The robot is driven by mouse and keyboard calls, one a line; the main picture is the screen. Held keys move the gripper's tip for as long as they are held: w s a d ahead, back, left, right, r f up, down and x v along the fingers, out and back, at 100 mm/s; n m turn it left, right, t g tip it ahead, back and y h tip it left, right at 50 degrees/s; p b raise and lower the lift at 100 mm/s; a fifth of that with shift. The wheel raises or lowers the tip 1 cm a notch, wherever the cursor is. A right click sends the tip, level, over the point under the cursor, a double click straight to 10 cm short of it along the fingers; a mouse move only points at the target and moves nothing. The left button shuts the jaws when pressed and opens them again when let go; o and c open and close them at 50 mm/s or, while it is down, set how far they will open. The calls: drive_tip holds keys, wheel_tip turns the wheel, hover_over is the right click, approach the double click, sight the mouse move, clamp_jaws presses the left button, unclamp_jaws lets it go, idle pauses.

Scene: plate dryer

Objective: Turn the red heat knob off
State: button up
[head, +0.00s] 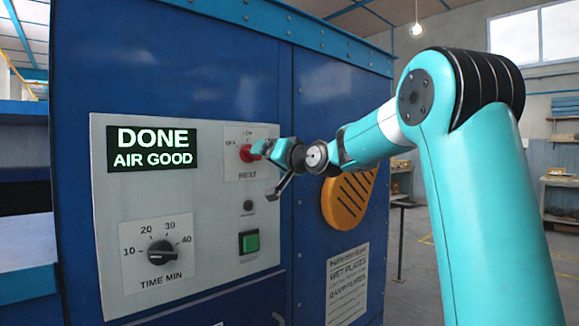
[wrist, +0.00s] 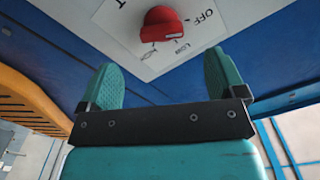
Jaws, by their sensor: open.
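The red heat knob (head: 246,153) sticks out of a white label plate at the upper right of the grey control panel (head: 130,205). In the wrist view the knob (wrist: 162,25) shows at the top centre, with OFF and LOW printed beside it. Which mark it points to I cannot tell for sure. My gripper (head: 264,172) is open, just right of the knob in the head view, with one fingertip overlapping the knob's edge there. In the wrist view my gripper's teal fingers (wrist: 160,80) are spread wide with nothing between them, and the knob lies beyond their tips.
A lit sign (head: 152,149) reads DONE, AIR GOOD. A black time knob (head: 160,252) is at the panel's lower left. A green button (head: 249,242) sits below the heat knob. An orange slotted vent (head: 348,200) is on the blue cabinet to the right.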

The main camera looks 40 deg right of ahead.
drive_tip(key=s+b, duration=0.1)
drive_tip(key=s, duration=0.6)
drive_tip(key=shift+s, duration=0.2)
drive_tip(key=shift+d, duration=0.15)
drive_tip(key=s+a+f+n+g+y+p, duration=0.2)
drive_tip(key=s+a+f+g, duration=0.1)
drive_tip(key=a, duration=0.4)
drive_tip(key=s+a+f+n+g+y+p, duration=0.1)
drive_tip(key=s+a+f+n+g+p, duration=0.15)
drive_tip(key=a, duration=0.55)
drive_tip(key=s+a+f+n+g+y+p, duration=0.2)
drive_tip(key=s+a+f+g, duration=0.1)
drive_tip(key=a, duration=0.4)
drive_tip(key=s+a+f+n+g+p, duration=0.2)
drive_tip(key=s+a+f+n+g, duration=0.1)
drive_tip(key=s, duration=0.7)
drive_tip(key=s+a+f+n+g+h+p, duration=0.1)
drive_tip(key=s+a+f+n+g+p, duration=0.1)
drive_tip(key=s+g, duration=0.4)
drive_tip(key=s+a+f+n, duration=0.1)
drive_tip(key=s+a+f, duration=0.1)
drive_tip(key=s, duration=0.3)
drive_tip(key=shift+a, duration=0.4)
drive_tip(key=shift+g, duration=0.25)
